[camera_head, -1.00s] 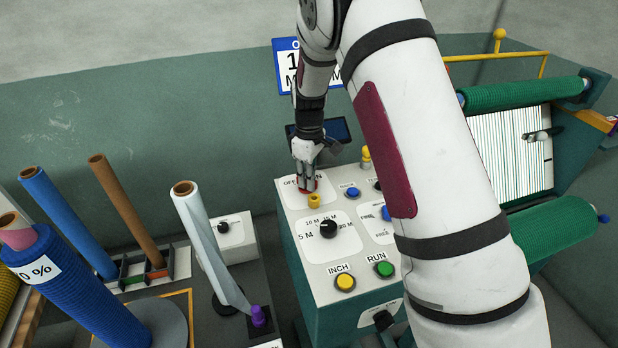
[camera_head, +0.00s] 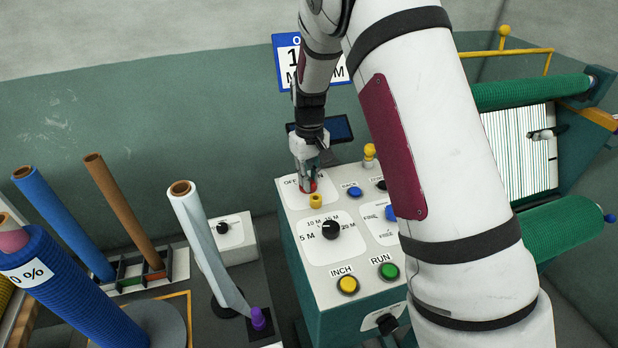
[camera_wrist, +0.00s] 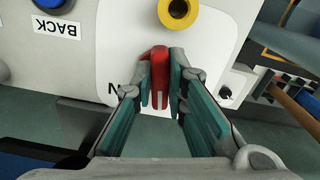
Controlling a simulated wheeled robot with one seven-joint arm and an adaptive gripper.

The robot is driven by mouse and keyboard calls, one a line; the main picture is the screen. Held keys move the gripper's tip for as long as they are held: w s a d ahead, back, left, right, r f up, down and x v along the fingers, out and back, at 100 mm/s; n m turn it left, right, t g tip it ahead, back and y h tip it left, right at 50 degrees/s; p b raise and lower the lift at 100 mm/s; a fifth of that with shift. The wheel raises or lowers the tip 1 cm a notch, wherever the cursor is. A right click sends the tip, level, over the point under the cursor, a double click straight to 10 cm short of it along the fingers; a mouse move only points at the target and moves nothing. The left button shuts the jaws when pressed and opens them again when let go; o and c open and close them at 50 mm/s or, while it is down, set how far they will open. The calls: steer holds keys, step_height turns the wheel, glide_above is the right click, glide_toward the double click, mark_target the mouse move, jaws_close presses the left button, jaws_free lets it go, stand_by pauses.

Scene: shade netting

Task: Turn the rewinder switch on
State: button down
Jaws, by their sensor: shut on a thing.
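The rewinder switch is a red handle (camera_wrist: 159,75) on a white plate at the far left corner of the control panel (camera_head: 318,262). In the head view the red handle (camera_head: 308,186) shows just below my gripper (camera_head: 305,172), beside the "OFF" lettering. In the wrist view my gripper (camera_wrist: 162,88) has its two fingers on either side of the red handle, shut on it. An "N" shows left of the fingers; the rest of that word is hidden. The fingers cover part of the plate.
A yellow collar (camera_wrist: 178,10) sits close to the red handle. A black length knob (camera_head: 331,230), yellow INCH button (camera_head: 347,285) and green RUN button (camera_head: 388,270) are on the same panel. Upright rolls stand at the left. A dark screen (camera_head: 325,129) is behind my gripper.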

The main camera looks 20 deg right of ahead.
steer(key=m, duration=0.5)
steer(key=shift+a+m+b, duration=0.15)
steer(key=shift+m+b, duration=0.2)
steer(key=shift+m, duration=0.05)
steer(key=m, duration=0.5)
steer(key=shift+w+a+m, duration=0.1)
steer(key=shift+a+m, duration=0.05)
steer(key=shift+m, duration=0.15)
steer(key=c, duration=1.6)
jaws_free()
step_height(320, 180, up, 12)
